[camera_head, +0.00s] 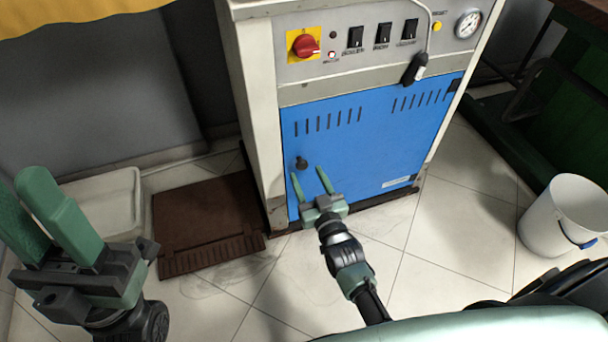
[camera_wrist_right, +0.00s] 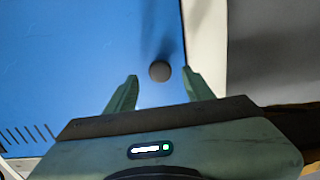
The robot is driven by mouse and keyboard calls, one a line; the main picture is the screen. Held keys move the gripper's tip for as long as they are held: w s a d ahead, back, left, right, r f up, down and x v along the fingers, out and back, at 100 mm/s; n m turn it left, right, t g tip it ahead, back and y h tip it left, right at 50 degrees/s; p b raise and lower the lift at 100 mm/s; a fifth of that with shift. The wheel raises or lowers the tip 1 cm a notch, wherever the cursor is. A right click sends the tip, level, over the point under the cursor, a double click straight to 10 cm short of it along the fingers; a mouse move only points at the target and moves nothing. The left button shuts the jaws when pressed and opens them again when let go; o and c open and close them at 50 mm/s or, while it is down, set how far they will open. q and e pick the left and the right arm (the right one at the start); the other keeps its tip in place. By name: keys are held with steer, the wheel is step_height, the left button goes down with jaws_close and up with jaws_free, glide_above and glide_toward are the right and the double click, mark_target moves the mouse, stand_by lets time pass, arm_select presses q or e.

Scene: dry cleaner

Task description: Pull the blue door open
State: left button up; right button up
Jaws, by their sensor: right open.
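The blue door (camera_head: 368,143) is the front panel of a white machine and looks shut. A small dark round knob (camera_head: 302,163) sits near its left edge. My right gripper (camera_head: 309,179) is open in front of the door, just below the knob in the head view. In the right wrist view the knob (camera_wrist_right: 159,71) lies between the two green fingertips (camera_wrist_right: 163,78), with a gap on each side; I cannot tell how deep it sits between them. My left gripper (camera_head: 46,197) is at the lower left, fingers pointing up, away from the door.
The machine's control panel (camera_head: 390,38) has a red switch and a gauge; a cable with a dark plug (camera_head: 415,69) hangs over the door's top edge. A brown mat (camera_head: 208,220) lies on the floor at left. A white bucket (camera_head: 556,218) stands at right. Tiled floor before the door is mostly clear.

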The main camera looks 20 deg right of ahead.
steer(key=shift+w+f+b, duration=0.1)
steer(key=shift+w+b, duration=0.2)
steer(key=shift+w, duration=0.95)
steer(key=shift+a, duration=0.1)
jaws_close()
stand_by(0.4)
